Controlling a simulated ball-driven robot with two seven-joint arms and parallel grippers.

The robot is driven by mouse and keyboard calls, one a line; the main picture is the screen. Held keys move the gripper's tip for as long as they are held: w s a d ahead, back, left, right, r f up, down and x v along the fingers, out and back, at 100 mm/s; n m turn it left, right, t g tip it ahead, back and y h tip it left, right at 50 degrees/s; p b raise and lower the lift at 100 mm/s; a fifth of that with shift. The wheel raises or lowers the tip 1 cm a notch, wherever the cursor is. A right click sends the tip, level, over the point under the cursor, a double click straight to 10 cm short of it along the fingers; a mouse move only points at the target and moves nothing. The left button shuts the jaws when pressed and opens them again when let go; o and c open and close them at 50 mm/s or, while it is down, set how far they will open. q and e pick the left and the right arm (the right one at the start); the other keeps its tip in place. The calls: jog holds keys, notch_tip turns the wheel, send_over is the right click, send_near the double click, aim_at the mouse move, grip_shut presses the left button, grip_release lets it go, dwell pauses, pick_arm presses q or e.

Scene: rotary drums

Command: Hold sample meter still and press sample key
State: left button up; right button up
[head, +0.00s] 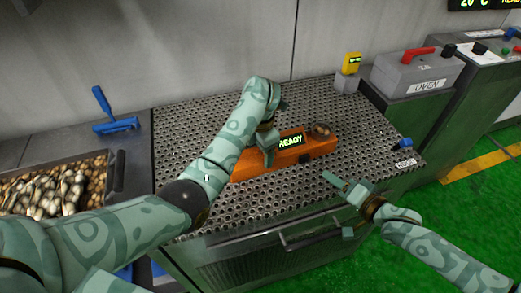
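The orange sample meter (322,147) lies on the perforated metal bench top near its middle. Its lit display reads READY, and a round cup-like part sits at its right end. A small dark block shows on its front side; I cannot tell whether it is the sample key. My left gripper (268,150) is over the meter just left of the display, pointing down; it hides part of the meter, and I cannot tell whether it grips it. My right gripper (340,183) is apart from the meter, to the right and nearer the bench's front edge; its finger opening is unclear.
A yellow device (352,63) on a grey block stands at the back right. A grey OVEN box (415,72) is beyond. A small blue item (403,143) is at the right edge. A bin of brown pieces (60,187) and a blue tool (117,124) are left.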

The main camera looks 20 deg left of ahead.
grip_shut()
dwell(1.9)
